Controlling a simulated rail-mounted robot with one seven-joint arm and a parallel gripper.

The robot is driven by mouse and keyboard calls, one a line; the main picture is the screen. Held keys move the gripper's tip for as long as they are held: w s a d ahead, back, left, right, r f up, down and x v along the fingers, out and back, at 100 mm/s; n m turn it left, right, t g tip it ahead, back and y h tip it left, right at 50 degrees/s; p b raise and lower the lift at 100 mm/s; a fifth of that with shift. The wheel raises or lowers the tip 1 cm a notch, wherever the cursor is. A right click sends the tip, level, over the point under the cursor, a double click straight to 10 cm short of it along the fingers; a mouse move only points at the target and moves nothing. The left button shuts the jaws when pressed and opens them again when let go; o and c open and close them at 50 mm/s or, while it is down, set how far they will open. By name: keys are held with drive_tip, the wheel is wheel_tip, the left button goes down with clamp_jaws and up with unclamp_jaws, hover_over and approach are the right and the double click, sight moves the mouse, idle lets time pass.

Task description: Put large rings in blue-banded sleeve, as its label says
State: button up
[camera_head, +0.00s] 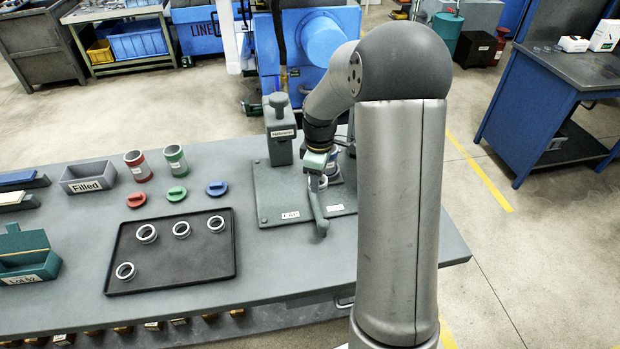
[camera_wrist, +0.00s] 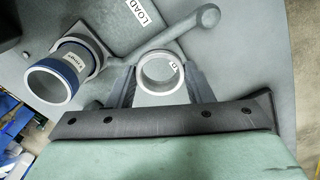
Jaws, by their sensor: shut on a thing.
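My gripper (camera_head: 319,176) is over the fixture plate (camera_head: 275,205). In the wrist view its two fingers (camera_wrist: 160,82) are shut on a silver ring (camera_wrist: 160,56), which carries a small mark too small to read. The blue-banded sleeve (camera_wrist: 57,79) stands in a holder, left of the held ring in the wrist view and apart from it. Its white label is not clearly readable. In the head view the sleeve (camera_head: 335,166) is partly hidden behind my gripper. Several silver rings lie on the black tray (camera_head: 180,262), including one ring (camera_head: 125,271) at its front left.
A grey lever (camera_wrist: 180,42) lies close to the held ring, near a LOAD label (camera_wrist: 139,10). A red-banded sleeve (camera_head: 138,167), a green-banded sleeve (camera_head: 176,160) and three coloured caps stand behind the tray. The Filled bin (camera_head: 88,178) looks empty. A post (camera_head: 280,130) rises behind the plate.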

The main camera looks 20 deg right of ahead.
drive_tip(key=w+d+r+n, duration=0.55)
drive_tip(key=w+d, duration=0.25)
drive_tip(key=w, duration=0.5)
drive_tip(key=shift+m, duration=0.35)
drive_tip(key=shift+d+f+b, duration=0.2)
drive_tip(key=shift+f+b, duration=1.5)
drive_tip(key=shift+f, duration=0.65)
drive_tip(key=shift+f+p, duration=0.1)
drive_tip(key=shift+p, duration=0.2)
drive_tip(key=o, duration=1.7)
